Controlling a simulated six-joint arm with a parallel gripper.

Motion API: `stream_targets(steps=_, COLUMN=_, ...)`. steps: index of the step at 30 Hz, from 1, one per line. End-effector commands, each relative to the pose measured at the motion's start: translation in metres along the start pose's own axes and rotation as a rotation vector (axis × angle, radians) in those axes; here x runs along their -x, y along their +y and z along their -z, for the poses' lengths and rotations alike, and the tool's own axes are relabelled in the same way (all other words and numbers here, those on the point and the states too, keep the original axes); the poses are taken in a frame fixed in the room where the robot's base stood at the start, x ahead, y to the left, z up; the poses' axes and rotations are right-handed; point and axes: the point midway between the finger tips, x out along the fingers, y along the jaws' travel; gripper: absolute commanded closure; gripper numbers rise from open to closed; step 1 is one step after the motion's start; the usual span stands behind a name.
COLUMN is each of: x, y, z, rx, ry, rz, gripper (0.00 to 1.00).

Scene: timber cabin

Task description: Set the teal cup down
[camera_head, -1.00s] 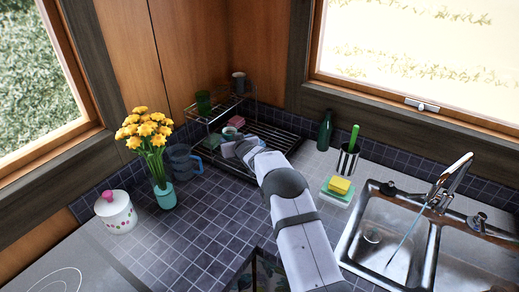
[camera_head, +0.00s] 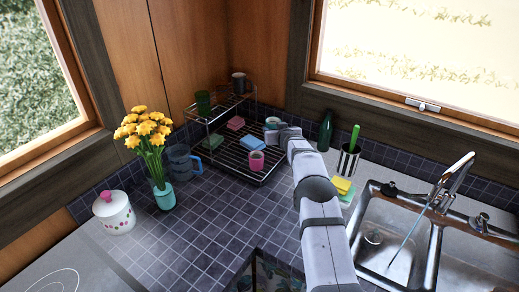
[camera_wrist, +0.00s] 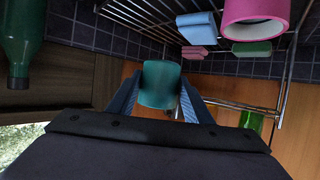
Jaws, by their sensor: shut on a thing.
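The teal cup (camera_wrist: 160,84) is held between the two fingers of my gripper (camera_wrist: 158,92) in the wrist view. In the head view the cup (camera_head: 272,121) is small and partly hidden by my gripper (camera_head: 279,131), above the back right part of the wire dish rack (camera_head: 257,177). I cannot tell whether the cup's base touches anything.
A pink cup (camera_head: 256,161) and blue (camera_head: 249,142), pink (camera_head: 235,123) and green (camera_head: 213,142) blocks sit on the rack's lower level. A green glass (camera_head: 203,103) and grey cup (camera_head: 238,83) stand on its upper shelf. A green bottle (camera_head: 325,132) stands to the right.

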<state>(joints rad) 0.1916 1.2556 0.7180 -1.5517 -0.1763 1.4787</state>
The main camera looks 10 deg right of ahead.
Motion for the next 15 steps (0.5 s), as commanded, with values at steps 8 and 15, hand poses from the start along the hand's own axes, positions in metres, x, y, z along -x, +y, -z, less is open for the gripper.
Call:
stream_targets(steps=8, x=-0.009, y=0.000, z=-0.021, rx=0.000, ry=0.000, rz=0.000, gripper=0.84)
stream_targets(steps=15, x=-0.021, y=0.000, z=-0.051, rx=0.000, ry=0.002, rz=0.000, gripper=0.84)
